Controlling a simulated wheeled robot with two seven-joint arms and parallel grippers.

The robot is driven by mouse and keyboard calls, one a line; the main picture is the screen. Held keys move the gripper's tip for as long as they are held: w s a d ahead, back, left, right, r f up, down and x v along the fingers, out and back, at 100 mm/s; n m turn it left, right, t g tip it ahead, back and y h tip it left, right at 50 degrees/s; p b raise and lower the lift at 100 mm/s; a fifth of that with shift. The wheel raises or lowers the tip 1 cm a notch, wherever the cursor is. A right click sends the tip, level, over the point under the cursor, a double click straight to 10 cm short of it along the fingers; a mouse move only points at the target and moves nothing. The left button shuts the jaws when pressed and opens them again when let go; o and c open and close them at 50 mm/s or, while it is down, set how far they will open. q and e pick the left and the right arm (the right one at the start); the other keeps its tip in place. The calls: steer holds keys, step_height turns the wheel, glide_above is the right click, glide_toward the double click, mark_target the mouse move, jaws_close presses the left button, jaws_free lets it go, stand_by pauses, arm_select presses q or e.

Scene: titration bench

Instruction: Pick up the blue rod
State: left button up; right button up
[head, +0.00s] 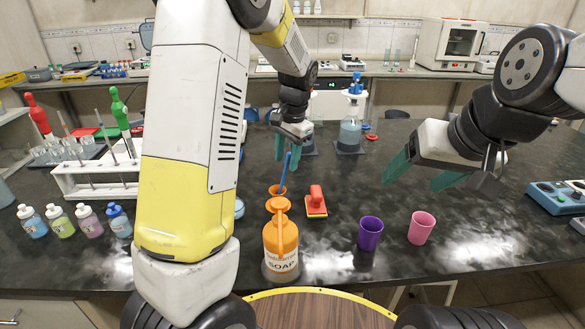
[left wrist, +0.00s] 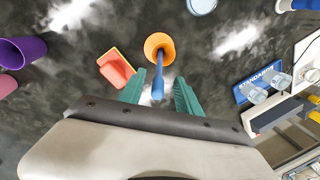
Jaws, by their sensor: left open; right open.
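The blue rod (head: 286,170) stands tilted in a small orange cup (head: 277,190) behind the soap bottle. It also shows in the left wrist view (left wrist: 158,78), rising from the orange cup (left wrist: 159,46) between the fingers. My left gripper (head: 288,150) is open just above the cup, with its green fingers on either side of the rod's upper end. In the left wrist view my left gripper (left wrist: 159,92) has a gap on each side of the rod. My right gripper (head: 420,172) is open and empty over the right part of the bench.
The orange soap bottle (head: 281,245) stands in front of the cup. A red and yellow block (head: 316,202) is just right of it. Purple (head: 370,233) and pink (head: 421,228) cups stand further right. A white rack (head: 95,175) is at left.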

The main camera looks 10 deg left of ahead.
mark_target(286, 165)
arm_select(q)
steer(key=f, duration=0.4)
steer(key=shift+w+a+f, duration=0.2)
steer(key=shift+w+f, duration=0.05)
steer(key=shift+f, duration=0.1)
jaws_close()
